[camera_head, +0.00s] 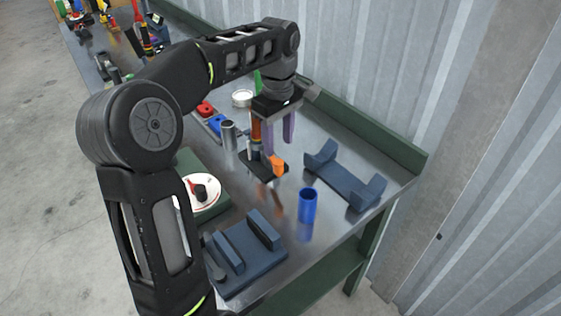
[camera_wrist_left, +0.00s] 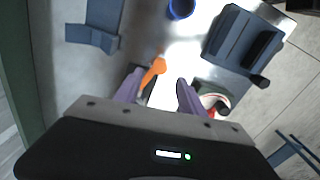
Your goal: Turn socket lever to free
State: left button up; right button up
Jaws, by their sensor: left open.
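An orange lever (camera_head: 278,165) stands out from a small dark base plate (camera_head: 262,172) on the metal bench. In the left wrist view the orange lever (camera_wrist_left: 152,74) slants close to the left-hand finger; whether they touch is unclear. My left gripper (camera_head: 279,149) points down over the plate with its two purple fingers apart. The fingers (camera_wrist_left: 160,84) show apart in the wrist view too, with nothing clearly held between them. The gripper hides part of the socket. My right gripper is out of view.
A blue cup (camera_head: 308,205) stands in front of the plate. A dark blue cradle (camera_head: 345,183) lies to the right, and a slotted blue block (camera_head: 240,262) lies front left. A red and white round part (camera_head: 203,192) and a metal cylinder (camera_head: 229,138) are left of the plate.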

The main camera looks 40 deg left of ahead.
aim_at(278, 161)
pick_arm(q)
notch_tip(278, 161, down, 8)
jog(key=shift+r, duration=0.25)
jog(key=shift+c, duration=0.2)
grip_shut()
dwell(0.4)
dwell(0.9)
